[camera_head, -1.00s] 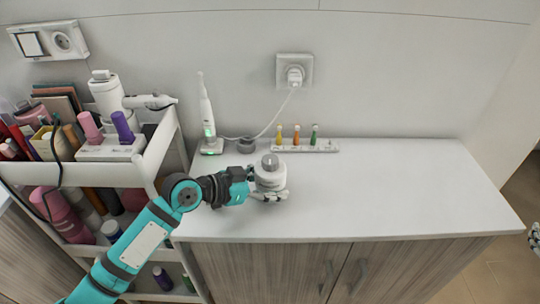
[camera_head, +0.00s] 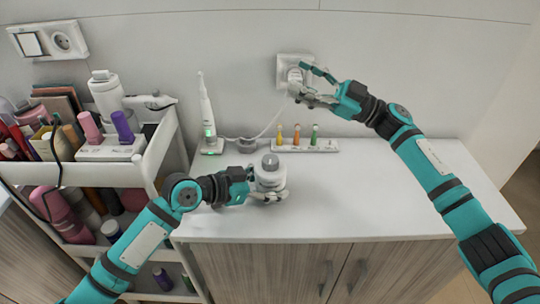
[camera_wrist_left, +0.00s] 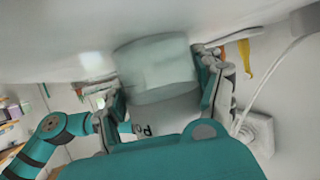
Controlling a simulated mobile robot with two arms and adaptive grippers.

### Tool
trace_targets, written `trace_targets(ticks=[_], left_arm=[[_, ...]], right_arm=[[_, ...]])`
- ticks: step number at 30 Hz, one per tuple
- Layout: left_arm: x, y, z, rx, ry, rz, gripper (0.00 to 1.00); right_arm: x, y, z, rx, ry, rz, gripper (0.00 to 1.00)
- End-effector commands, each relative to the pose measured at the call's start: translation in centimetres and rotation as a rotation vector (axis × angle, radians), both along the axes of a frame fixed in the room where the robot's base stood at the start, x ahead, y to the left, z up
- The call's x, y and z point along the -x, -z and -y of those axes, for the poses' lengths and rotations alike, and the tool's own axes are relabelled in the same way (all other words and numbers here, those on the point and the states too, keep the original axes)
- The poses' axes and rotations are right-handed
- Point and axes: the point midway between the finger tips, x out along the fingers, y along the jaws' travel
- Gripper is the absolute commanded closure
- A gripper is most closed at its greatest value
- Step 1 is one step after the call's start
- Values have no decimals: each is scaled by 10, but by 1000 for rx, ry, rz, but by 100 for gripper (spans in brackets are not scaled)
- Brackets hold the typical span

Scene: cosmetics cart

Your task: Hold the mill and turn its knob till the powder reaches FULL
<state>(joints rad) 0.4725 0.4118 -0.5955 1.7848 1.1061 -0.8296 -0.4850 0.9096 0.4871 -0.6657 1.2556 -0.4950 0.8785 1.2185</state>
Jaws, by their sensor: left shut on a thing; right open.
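The mill is a white round body (camera_head: 270,177) with a grey knob (camera_head: 270,162) on top, standing at the counter's left part in the head view. My left gripper (camera_head: 262,190) is shut on the mill's body from the left. In the left wrist view the mill (camera_wrist_left: 157,75) sits between both fingers, with part of a dark letter marking visible. The powder level and any FULL mark cannot be read. My right gripper (camera_head: 312,86) is open and empty, raised in front of the wall socket, above and to the right of the mill.
An electric toothbrush (camera_head: 206,120) stands on its charger behind the mill, with a cord running to the wall socket (camera_head: 285,68). A loaded cart (camera_head: 150,165) stands at the left. The counter's right part (camera_head: 385,205) is clear.

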Motion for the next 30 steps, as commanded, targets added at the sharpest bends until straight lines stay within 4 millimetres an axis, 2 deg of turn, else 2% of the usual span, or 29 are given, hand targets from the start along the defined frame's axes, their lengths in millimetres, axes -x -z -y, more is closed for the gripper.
trace_targets(ticks=[1,3,6,9,12,16,20,24,27,30], left_arm=[[0,0,0,-1,0,0,78],[0,0,0,-1,0,0,78],[0,0,0,-1,0,0,78],[0,0,0,-1,0,0,78],[0,0,0,-1,0,0,78],[0,0,0,-1,0,0,78],[0,0,0,-1,0,0,78],[0,1,0,-1,0,0,78],[0,0,0,-1,0,0,78],[0,0,0,-1,0,0,78]], right_arm=[[13,-12,-34,64,-89,38,41],[34,-17,-75,167,-205,77,41],[65,-16,-122,339,-354,130,41],[92,-6,-154,539,-479,179,41],[112,8,-171,764,-571,216,41],[124,28,-169,1086,-637,246,41],[119,38,-145,1413,-630,248,41],[106,33,-111,1697,-563,221,41],[97,26,-91,1834,-512,196,41],[92,20,-78,1911,-476,180,41]])
